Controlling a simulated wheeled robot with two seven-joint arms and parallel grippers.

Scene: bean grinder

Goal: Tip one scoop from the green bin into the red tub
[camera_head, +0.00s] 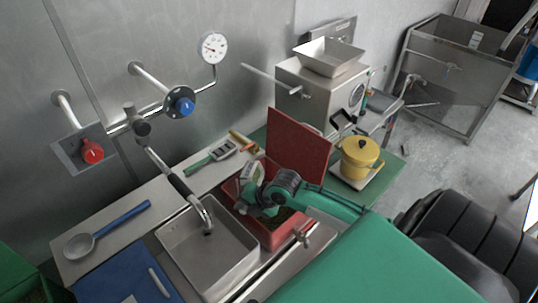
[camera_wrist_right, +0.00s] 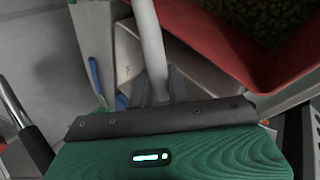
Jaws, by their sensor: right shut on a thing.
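The red tub (camera_head: 272,238) stands on the counter right of the sink, its red lid (camera_head: 300,140) upright behind it. Its red wall and dark green-brown contents also show at the top right of the right wrist view (camera_wrist_right: 208,40). My right gripper (camera_head: 255,202) is over the tub's left part in the head view. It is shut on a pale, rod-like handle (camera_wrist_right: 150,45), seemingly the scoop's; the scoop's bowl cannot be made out. A green bin (camera_head: 18,262) is cut off at the lower left, with dark contents at its edge. My left gripper is out of view.
A metal sink (camera_head: 168,240) with a tap lies left of the tub. A blue-handled ladle (camera_head: 125,217) and a blue case (camera_head: 105,280) lie farther left. A yellow pot (camera_head: 362,160) and a steel grinder (camera_head: 292,82) stand behind and to the right.

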